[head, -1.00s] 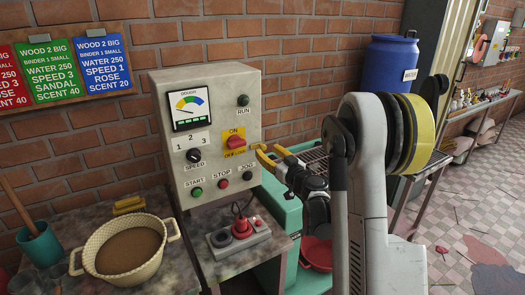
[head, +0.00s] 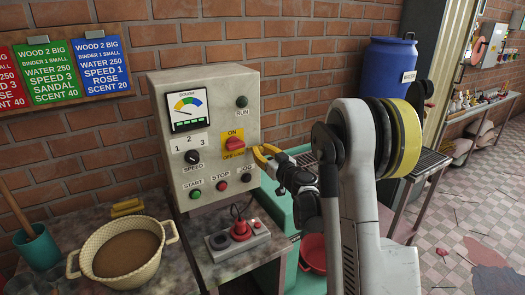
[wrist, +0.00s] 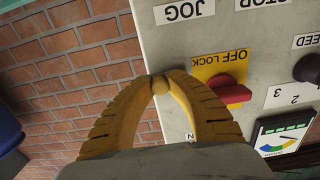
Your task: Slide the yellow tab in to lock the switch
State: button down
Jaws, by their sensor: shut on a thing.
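The red rotary switch (head: 234,143) sits on a yellow plate (head: 225,135) marked ON and OFF LOCK, on the right part of the grey control panel. In the wrist view the switch (wrist: 225,90) is right of my fingers, and the OFF LOCK end of its plate (wrist: 205,68) shows. My gripper (head: 257,151) is at the panel's right edge, level with the switch. Its yellow fingers are shut on a small rounded yellow piece, the yellow tab (wrist: 160,84), held between the fingertips beside the panel edge. The rest of the tab is hidden by the fingers.
The panel (head: 215,100) also carries a dial, a speed knob and several buttons. Below are a red-knobbed control box (head: 225,243) and a pot of brown powder (head: 125,250). A blue drum (head: 390,68) stands behind my arm. The brick wall is close behind.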

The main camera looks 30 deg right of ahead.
jog(key=shift+a, duration=1.25)
jog(key=shift+d, duration=0.1)
jog(key=c, duration=1.3)
grip_release()
jog(key=shift+a, duration=0.2)
jog(key=shift+o, duration=0.2)
jog(key=shift+s+d, duration=0.15)
jog(key=s, duration=1.1)
jog(key=shift+s+d, duration=0.15)
jog(key=shift+s, duration=0.25)
